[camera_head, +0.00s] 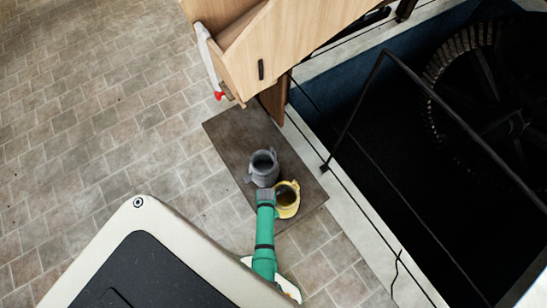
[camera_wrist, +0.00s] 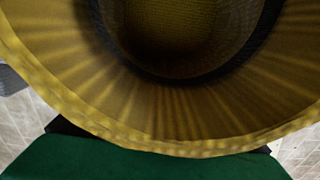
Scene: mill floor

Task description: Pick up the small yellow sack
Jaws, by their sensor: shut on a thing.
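In the wrist view the sack's wide yellow rim and ribbed inner wall (camera_wrist: 190,110) fill most of the picture. The green end of my arm lies along the bottom of that view. The fingertips are hidden by the sack. I cannot tell whether the sack touches the mat.
A grey sack (camera_head: 264,168) stands close beside the yellow one. Both are over the dark mat (camera_head: 232,132). A wooden chute cabinet (camera_head: 285,45) with a red piece (camera_head: 219,96) is above. A railed dark pit with a large gear wheel (camera_head: 480,75) lies right. Paved floor is clear at left.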

